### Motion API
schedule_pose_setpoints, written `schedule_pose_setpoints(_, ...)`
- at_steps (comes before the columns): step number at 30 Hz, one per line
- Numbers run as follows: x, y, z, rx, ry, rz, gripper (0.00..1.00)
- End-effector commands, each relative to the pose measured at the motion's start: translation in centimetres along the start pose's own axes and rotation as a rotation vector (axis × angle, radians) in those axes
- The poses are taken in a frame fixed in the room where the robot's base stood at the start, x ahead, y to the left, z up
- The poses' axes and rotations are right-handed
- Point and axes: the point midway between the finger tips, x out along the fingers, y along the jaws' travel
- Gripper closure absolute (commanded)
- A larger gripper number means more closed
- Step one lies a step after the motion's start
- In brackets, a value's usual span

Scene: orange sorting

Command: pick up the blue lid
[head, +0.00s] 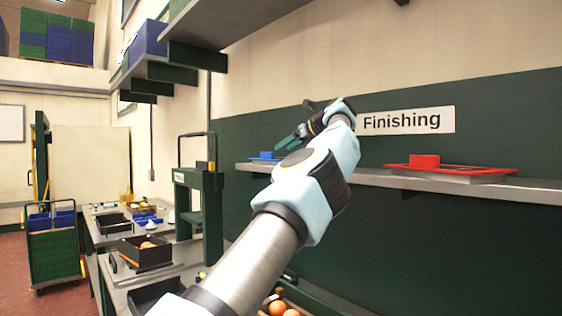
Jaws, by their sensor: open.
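The blue lid (264,157) lies on the left end of the wall shelf (368,179), with its raised blue block at the left of my gripper's end. My gripper (291,125) is at the end of my outstretched arm, above and slightly right of the lid in the picture. It is open, with nothing seen between its fingers. A gap shows between gripper and lid, but its depth is hard to tell. My arm hides part of the shelf and perhaps the lid's right side.
A red lid (428,162) lies on the shelf to the right, below the Finishing sign (405,121). A grey overhead shelf (215,35) juts out above. Below, a bench holds black trays (147,256) with oranges. A green cart (53,251) stands at left.

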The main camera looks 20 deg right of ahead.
Motion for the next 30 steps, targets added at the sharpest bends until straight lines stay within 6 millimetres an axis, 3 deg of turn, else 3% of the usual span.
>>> schedule_pose_setpoints(13, 5.0, 0.4, 0.5, 0.000, 0.000, 0.001, 0.43)
schedule_pose_setpoints(22, 5.6, 0.4, 0.3, -0.001, 0.001, -0.001, 0.43)
schedule_pose_setpoints(30, 5.6, 0.4, 0.3, -0.001, 0.001, -0.001, 0.72)
